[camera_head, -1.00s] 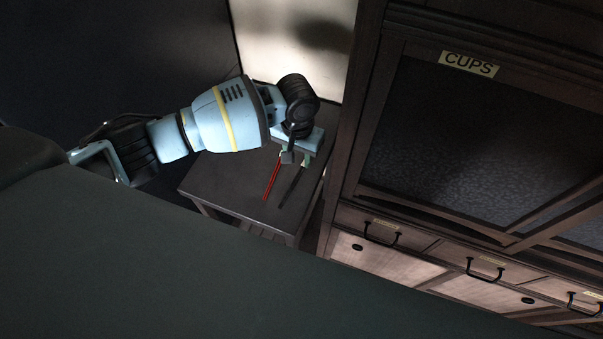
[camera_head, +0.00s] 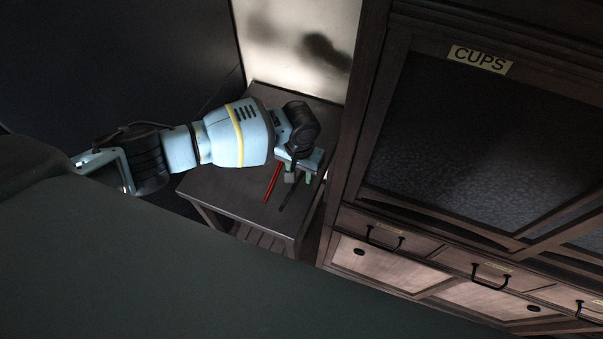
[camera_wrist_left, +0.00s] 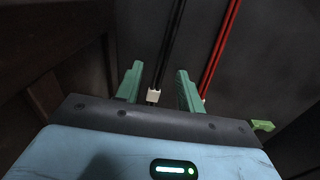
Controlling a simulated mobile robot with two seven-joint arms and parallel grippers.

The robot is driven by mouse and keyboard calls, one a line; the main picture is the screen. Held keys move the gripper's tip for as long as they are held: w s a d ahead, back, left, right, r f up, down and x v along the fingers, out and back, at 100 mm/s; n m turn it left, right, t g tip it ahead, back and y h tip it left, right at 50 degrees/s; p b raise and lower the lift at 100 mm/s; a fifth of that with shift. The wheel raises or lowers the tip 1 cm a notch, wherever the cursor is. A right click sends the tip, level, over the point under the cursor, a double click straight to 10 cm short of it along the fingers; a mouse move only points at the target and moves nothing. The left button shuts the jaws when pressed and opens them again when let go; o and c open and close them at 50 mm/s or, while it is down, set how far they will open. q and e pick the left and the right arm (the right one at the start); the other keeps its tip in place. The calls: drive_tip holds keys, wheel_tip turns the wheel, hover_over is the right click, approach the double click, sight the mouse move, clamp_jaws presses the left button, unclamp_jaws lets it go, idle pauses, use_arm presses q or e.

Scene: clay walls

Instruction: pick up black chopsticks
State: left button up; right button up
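The black chopsticks (camera_wrist_left: 174,40) lie on the dark side table (camera_head: 225,185), with red chopsticks (camera_head: 272,183) beside them to the left in the head view. In the left wrist view the red chopsticks (camera_wrist_left: 222,45) are on the right. In the head view the black chopsticks (camera_head: 291,196) are partly hidden by the gripper. My right gripper is out of view.
A dark wooden cabinet (camera_head: 350,195) labelled CUPS (camera_head: 480,60) stands close on the right of the table, with drawers and handles (camera_head: 384,238) below. A pale wall panel (camera_head: 290,50) is behind the table. The table's front left is clear.

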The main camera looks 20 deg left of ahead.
sight(300, 177)
use_arm(q)
drive_tip(key=shift+c, duration=0.5)
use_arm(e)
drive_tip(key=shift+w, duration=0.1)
use_arm(q)
clamp_jaws()
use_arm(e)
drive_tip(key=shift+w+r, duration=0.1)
